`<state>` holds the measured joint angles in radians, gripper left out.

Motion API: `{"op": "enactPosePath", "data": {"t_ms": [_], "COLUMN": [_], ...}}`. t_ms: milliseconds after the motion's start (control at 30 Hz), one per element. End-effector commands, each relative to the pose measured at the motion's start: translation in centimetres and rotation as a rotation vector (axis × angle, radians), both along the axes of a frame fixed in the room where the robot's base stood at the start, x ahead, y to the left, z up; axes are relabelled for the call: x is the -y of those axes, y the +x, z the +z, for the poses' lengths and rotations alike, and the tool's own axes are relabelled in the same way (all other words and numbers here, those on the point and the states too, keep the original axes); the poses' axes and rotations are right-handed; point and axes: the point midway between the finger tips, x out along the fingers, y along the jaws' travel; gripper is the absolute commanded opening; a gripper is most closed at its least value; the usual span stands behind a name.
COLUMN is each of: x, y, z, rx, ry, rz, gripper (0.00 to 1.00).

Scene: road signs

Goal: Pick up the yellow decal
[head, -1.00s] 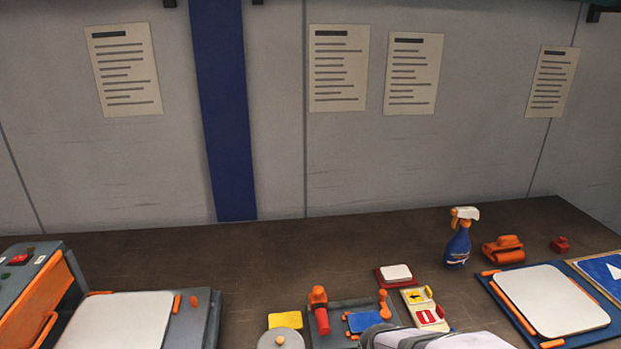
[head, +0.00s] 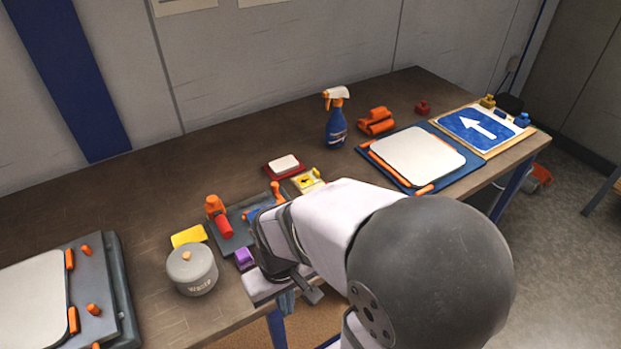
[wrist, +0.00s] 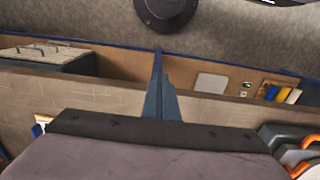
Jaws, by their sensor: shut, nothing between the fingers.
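A yellow decal with a black mark (head: 307,180) lies on a cream card on the bench, just behind my forearm in the head view. My forearm hides part of the card. My gripper shows as blue-grey fingers in the middle of the wrist view (wrist: 160,98). They are shut and empty. In the head view my gripper is mostly hidden by my wrist, low at the bench's front edge and apart from the decal.
A plain yellow piece (head: 189,236) lies behind a grey lidded pot (head: 192,270). A grey tray (head: 232,238) holds a red-and-orange tool (head: 218,217). A purple block (head: 243,258) is near my wrist.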

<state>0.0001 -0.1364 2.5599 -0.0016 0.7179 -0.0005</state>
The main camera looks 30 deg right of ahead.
Motion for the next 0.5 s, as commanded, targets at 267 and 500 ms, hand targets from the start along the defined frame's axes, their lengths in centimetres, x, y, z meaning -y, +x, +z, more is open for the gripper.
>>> {"op": "enactPosePath", "data": {"t_ms": [267, 500], "x": [0.00, 0.05], "y": [0.00, 0.75], "z": [0.00, 0.11], "rx": [0.000, 0.010], "ry": [0.000, 0.002], "rz": [0.000, -0.029], "gripper": [0.29, 0.29]}}
